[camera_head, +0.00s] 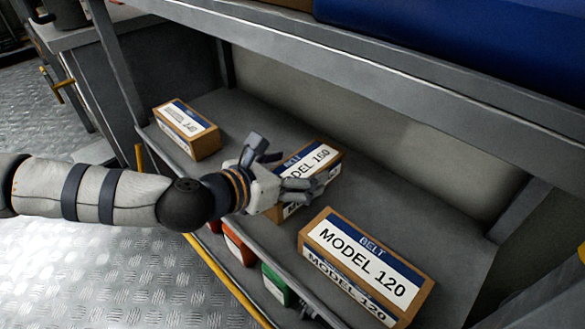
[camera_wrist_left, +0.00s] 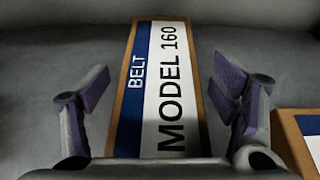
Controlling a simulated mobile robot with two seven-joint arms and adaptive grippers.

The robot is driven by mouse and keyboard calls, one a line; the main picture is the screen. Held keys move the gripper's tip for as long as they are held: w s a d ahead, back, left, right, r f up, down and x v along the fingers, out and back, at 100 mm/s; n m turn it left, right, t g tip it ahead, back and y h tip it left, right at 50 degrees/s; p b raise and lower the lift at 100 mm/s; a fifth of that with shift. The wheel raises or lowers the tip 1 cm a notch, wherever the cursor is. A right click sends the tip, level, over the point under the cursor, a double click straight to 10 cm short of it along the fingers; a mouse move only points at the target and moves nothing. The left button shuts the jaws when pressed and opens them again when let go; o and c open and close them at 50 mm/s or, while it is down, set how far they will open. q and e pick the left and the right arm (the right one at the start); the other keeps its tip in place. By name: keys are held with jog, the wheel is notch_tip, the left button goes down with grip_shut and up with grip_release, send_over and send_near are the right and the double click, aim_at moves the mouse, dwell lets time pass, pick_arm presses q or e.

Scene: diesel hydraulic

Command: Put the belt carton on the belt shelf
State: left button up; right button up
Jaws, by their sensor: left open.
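A brown belt carton with a blue and white label reading MODEL 160 (camera_head: 322,158) lies on the grey shelf (camera_head: 255,114), partly hidden by my left gripper. My left gripper (camera_head: 281,166) is open just above this carton. In the left wrist view the MODEL 160 carton (camera_wrist_left: 166,75) lies between the two spread fingers, with room on both sides. A second belt carton, MODEL 120 (camera_head: 365,262), lies on the shelf to the right, nearer the front. A third, similar carton (camera_head: 187,129) sits at the left end; its label is hard to read. My right gripper is not in view.
A shelf board (camera_head: 400,88) runs above the cartons, with a blue object (camera_head: 470,40) on it. Below the shelf are a red box (camera_head: 238,247) and a green box (camera_head: 278,284). A yellow rail (camera_head: 226,280) runs along the lower front. Bare shelf shows behind the cartons.

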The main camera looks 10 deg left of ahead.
pick_arm(q)
jog(key=p+v, duration=0.2)
jog(key=v, duration=1)
jog(key=shift+r, duration=0.1)
